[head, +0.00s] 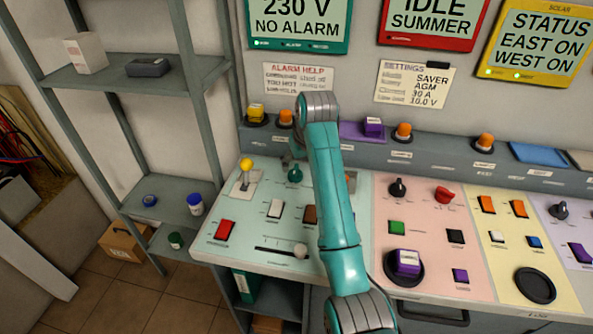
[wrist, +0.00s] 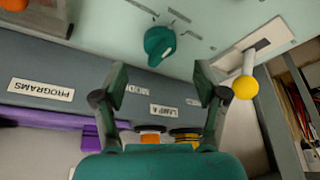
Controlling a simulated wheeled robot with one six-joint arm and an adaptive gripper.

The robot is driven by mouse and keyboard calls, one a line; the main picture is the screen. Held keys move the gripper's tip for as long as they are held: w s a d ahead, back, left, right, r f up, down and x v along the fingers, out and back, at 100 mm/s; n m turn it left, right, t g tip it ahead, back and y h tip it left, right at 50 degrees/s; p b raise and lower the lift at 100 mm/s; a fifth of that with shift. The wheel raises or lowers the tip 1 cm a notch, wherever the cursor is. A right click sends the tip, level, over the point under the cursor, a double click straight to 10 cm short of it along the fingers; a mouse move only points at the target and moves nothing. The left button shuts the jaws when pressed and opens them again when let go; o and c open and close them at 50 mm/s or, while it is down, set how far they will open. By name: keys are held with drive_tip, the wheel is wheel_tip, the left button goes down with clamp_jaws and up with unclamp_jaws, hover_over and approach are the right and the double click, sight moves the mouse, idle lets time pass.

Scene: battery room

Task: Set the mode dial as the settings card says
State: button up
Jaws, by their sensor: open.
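A teal dial (head: 295,174) stands on the pale green panel, beside my arm; its small label is not readable. It also shows in the wrist view (wrist: 159,44), ahead of my fingertips and apart from them. I cannot read which dial is marked as the mode dial; black (head: 398,188) and red (head: 443,195) knobs are on the pink panel. The settings card (head: 415,85) on the wall reads SAVER, AGM, 30 A and 10.0 V; its left column is blurred. My gripper (wrist: 160,84) is open and empty over the ledge edge; in the head view it is mostly hidden.
A yellow-knobbed lever (head: 246,165) stands left of the teal dial and shows in the wrist view (wrist: 245,88). A slider (head: 300,250), a red switch (head: 225,230) and a white switch (head: 275,207) are nearer. Yellow and orange buttons (head: 286,117) line the ledge behind.

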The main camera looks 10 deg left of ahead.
sight(294, 171)
drive_tip(key=shift+x, duration=3.1)
drive_tip(key=c, duration=1.1)
drive_tip(key=shift+c, duration=0.2)
drive_tip(key=shift+m, duration=0.4)
drive_tip(key=m+h, duration=0.1)
drive_tip(key=m, duration=0.1)
drive_tip(key=m+h, duration=0.1)
drive_tip(key=m, duration=0.1)
drive_tip(key=shift+s+a+t, duration=0.1)
drive_tip(key=shift+a+t, duration=0.1)
drive_tip(key=shift+t, duration=0.1)
drive_tip(key=shift+a+m+h, duration=0.1)
drive_tip(key=shift+m+h, duration=0.6)
drive_tip(key=shift+m, duration=1.3)
